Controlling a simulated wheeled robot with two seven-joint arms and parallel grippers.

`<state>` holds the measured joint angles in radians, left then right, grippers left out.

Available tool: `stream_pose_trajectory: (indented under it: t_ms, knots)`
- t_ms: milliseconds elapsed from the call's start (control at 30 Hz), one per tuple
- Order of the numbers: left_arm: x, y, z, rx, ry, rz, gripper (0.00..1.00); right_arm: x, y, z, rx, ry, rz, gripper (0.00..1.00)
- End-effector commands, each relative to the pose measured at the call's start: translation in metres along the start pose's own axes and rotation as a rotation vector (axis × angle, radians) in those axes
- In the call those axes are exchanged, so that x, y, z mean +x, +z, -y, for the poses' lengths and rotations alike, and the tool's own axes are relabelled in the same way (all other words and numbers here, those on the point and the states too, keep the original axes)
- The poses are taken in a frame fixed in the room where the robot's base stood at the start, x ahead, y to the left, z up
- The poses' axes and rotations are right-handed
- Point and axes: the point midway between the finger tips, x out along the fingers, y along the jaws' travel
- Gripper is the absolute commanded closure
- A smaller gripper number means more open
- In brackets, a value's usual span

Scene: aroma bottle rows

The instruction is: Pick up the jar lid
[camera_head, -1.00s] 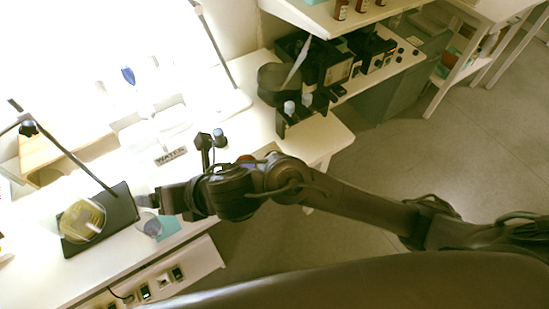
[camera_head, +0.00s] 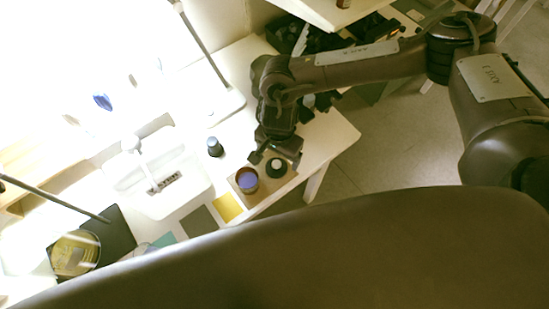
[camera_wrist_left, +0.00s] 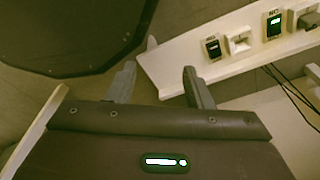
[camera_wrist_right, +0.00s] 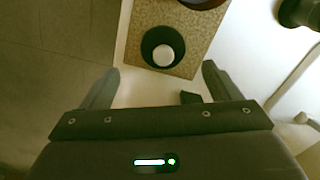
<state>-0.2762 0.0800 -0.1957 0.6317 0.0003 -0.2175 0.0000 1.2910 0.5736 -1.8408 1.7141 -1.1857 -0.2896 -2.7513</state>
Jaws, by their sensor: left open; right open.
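The jar lid (camera_head: 277,168) looks like a dark round piece with a pale knob on top. It lies on a small brown mat (camera_head: 250,198) near the table's front edge, beside an open-looking jar (camera_head: 247,180) with a purple-blue top. My right gripper (camera_head: 276,156) is open, just above and behind the lid. In the right wrist view the lid (camera_wrist_right: 162,47) lies ahead of the open, empty fingers (camera_wrist_right: 160,70), roughly centred between them. My left gripper (camera_wrist_left: 159,70) is open and empty in the left wrist view, and out of the head view.
A dark-capped bottle (camera_head: 214,147) stands left of the mat. A yellow square (camera_head: 228,207) and a grey square (camera_head: 198,221) lie to the left. A white sink-like basin (camera_head: 150,185) is further left. Dark equipment stands behind my right arm.

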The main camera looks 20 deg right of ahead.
Motion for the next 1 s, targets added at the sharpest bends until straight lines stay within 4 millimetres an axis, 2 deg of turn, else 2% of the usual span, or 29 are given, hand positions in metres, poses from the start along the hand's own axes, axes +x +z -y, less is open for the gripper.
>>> stream_pose_trajectory:
  t_ms: [33,100,233,367,533,700,767,1000]
  knots:
    - [-0.003,0.018,-0.003,0.0,0.004,0.027,0.54,0.005,0.0,0.0,0.003,0.001,0.0,0.16]
    - [-0.008,0.038,-0.006,0.002,0.008,0.056,0.54,0.011,0.001,0.001,0.002,0.0,0.001,0.16]
    - [-0.019,0.056,-0.01,0.005,0.013,0.083,0.54,0.028,0.0,0.003,0.004,0.001,0.0,0.16]
    - [-0.022,0.043,-0.008,0.006,0.011,0.066,0.54,0.048,0.0,0.004,0.004,0.0,0.0,0.16]
    - [-0.022,0.009,-0.004,0.006,0.006,0.016,0.54,0.059,0.0,0.005,0.003,-0.003,-0.001,0.16]
    - [-0.021,0.008,-0.003,0.006,0.005,0.015,0.54,0.059,0.0,0.005,0.003,-0.004,-0.001,0.16]
    - [-0.021,0.013,-0.004,0.006,0.005,0.022,0.54,0.059,0.0,0.005,0.003,-0.004,0.0,0.22]
    - [-0.022,0.03,-0.006,0.004,0.008,0.046,0.54,0.059,0.0,0.005,0.003,-0.004,0.0,0.53]
